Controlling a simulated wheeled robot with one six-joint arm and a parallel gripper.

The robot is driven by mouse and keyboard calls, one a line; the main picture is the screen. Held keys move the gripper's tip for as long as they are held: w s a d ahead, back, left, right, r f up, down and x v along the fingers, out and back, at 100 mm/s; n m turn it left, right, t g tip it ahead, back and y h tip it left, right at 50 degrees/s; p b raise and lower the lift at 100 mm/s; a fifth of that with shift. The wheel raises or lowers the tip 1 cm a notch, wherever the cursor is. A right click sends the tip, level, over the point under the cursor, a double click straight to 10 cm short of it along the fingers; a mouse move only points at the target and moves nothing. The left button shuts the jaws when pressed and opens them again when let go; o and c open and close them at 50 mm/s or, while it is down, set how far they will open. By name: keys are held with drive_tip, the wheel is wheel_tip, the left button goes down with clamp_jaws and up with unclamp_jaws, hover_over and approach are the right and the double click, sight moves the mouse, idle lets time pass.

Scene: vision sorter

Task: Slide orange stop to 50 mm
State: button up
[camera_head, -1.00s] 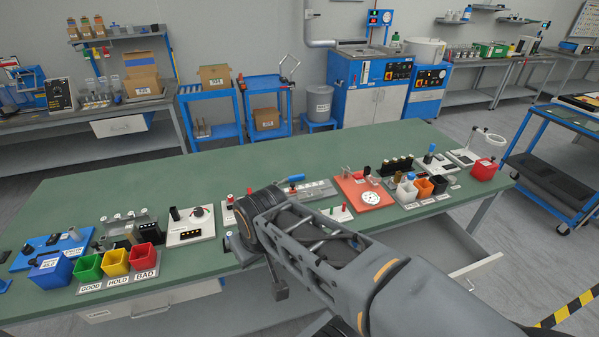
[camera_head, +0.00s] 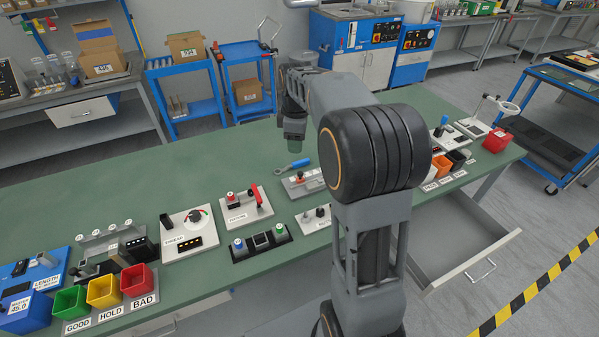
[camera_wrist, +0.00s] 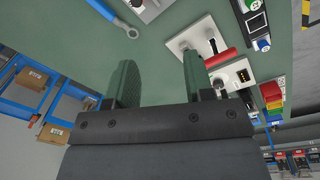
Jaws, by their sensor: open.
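A grey rail fixture (camera_head: 306,186) lies mid-table, with a small orange-red piece (camera_head: 299,176) on it that looks like the orange stop. My arm hides the right part of this fixture, and its scale is too small to read. In the wrist view only a corner of what may be this fixture (camera_wrist: 150,10) shows at the top edge. My gripper (camera_head: 293,143) hangs over the table's back half, behind and apart from the fixture. In the wrist view its two fingers (camera_wrist: 158,78) are spread, with nothing between them.
A blue-handled wrench (camera_head: 293,165) lies just behind the fixture. A plate with a red handle (camera_head: 246,207) and a button box (camera_head: 261,243) stand to the left. My arm covers the table's right-middle. An open drawer (camera_head: 470,240) juts out front right. The back-left table is clear.

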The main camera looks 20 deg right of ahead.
sight(300, 172)
drive_tip(key=w+d+f+n, duration=0.1)
drive_tip(key=f, duration=0.4)
drive_tip(key=w+d+f+n, duration=0.1)
drive_tip(key=f, duration=0.5)
drive_tip(key=w+d+f+n, duration=0.1)
drive_tip(key=w+f, duration=0.1)
drive_tip(key=f, duration=0.3)
drive_tip(key=shift+w+f+g, duration=0.1)
drive_tip(key=shift+f+g, duration=0.25)
drive_tip(key=shift+g, duration=0.05)
drive_tip(key=shift+d, duration=0.1)
clamp_jaws()
